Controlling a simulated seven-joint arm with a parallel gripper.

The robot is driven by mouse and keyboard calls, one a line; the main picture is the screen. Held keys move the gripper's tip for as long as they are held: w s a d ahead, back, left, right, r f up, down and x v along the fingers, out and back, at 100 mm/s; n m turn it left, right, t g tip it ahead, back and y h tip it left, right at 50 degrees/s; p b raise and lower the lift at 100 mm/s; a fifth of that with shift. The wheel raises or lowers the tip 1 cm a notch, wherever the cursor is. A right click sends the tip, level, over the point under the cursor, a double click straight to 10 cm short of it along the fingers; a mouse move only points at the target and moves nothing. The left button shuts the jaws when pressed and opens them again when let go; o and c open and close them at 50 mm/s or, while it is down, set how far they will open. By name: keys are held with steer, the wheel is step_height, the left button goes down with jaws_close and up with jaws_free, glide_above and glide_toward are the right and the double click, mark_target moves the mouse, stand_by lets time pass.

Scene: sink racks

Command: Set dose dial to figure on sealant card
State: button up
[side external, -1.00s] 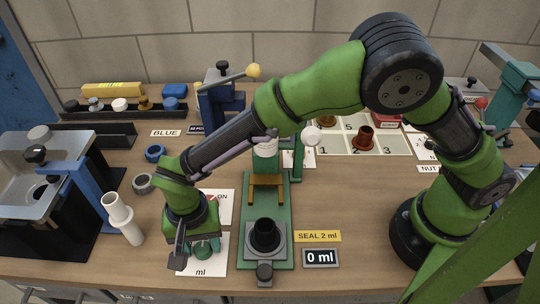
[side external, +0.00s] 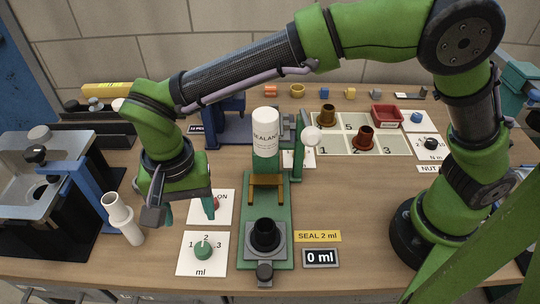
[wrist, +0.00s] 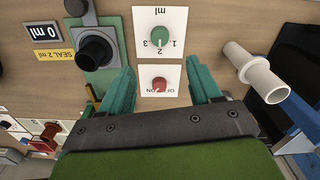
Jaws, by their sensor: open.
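The green dose dial (side external: 203,251) sits on a white card marked 1, 2, 3 and ml, front of centre. It also shows in the wrist view (wrist: 159,40). Its pale pointer mark appears to face the 2, though it is small. The yellow sealant card (side external: 318,236) reads "SEAL 2 ml". My gripper (side external: 182,210) is open and empty, raised behind and left of the dial. In the wrist view its fingers (wrist: 162,88) stand apart on either side of a red OFF/ON knob (wrist: 159,84), clear of the dial.
A black display (side external: 320,258) reads "0 ml". The green sealant stand (side external: 283,215) with a white SEALANT bottle (side external: 265,135) and black cup (side external: 264,234) is right of the dial. A white pipe fitting (side external: 125,220) stands left. Bare wood lies around the dial card's front.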

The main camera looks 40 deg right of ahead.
steer(key=shift+r, duration=2.4)
steer(key=d+r+t+y, duration=0.1)
steer(key=d+r, duration=0.2)
steer(key=d, duration=0.3)
steer(key=d+r+n+y, duration=0.1)
steer(key=d+r, duration=0.1)
steer(key=d, duration=0.4)
steer(key=d+r+t+y, duration=0.1)
steer(key=d+r, duration=0.2)
steer(key=d, duration=0.3)
steer(key=s+d+f+n+t+h, duration=0.1)
steer(key=s+d+t, duration=0.4)
steer(key=d, duration=0.9)
steer(key=s, duration=0.3)
steer(key=shift+s+f+n, duration=0.15)
steer(key=shift+f+n, duration=0.05)
steer(key=shift+n, duration=0.2)
